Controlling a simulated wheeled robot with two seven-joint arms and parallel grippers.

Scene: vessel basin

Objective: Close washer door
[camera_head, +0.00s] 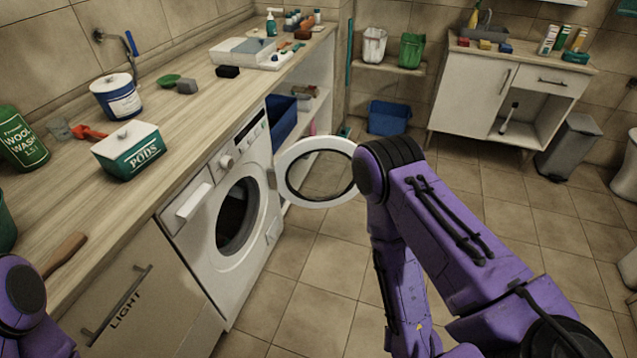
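The white washer (228,213) stands under the wooden counter at left centre. Its dark drum opening (237,215) is uncovered. The round washer door (296,171), a white ring with a glass middle, is swung wide open to the right, out over the floor. My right arm's purple links come in from the lower right, and its dark joint overlaps the right edge of the door; I cannot tell whether they touch. My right gripper is not visible. Only a purple part of my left arm shows at the lower left corner, and its gripper is out of view.
On the counter stand a PODS box (130,150), a green WOOL WASH bottle (22,140) and a blue and white tub (117,97). A blue bin (388,118) sits at the back. The tiled floor (310,270) before the washer is clear.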

